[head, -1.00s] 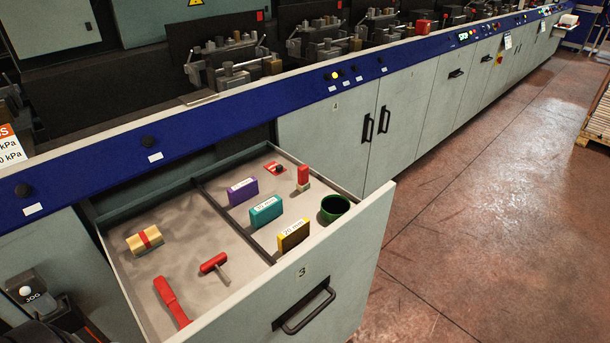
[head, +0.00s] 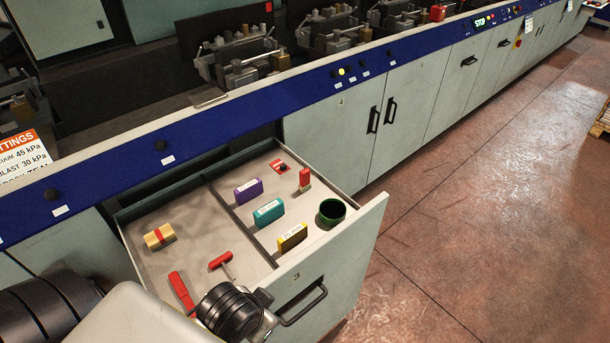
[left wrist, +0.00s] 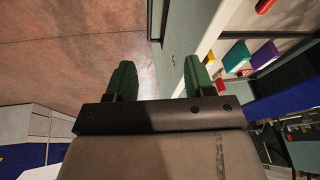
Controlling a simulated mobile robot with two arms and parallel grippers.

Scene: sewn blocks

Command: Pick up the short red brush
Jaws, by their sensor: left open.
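The short red brush (head: 304,177) appears to be the small upright piece with a red top and pale lower end, in the right compartment of the open drawer (head: 347,240). It stands near the far right wall, behind the green cup (head: 332,211). My left arm reaches over the drawer's front left corner in the head view; its fingers cannot be made out there. In the left wrist view my left gripper (left wrist: 160,80) has its two green fingers apart with nothing between them. It is well away from the brush. My right gripper is not in view.
Yellow (head: 292,237), teal (head: 268,212) and purple (head: 249,191) blocks stand along the divider. The left compartment holds a red-banded pale block (head: 159,237), a red T-handled tool (head: 221,260) and a red-handled piece (head: 181,291).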

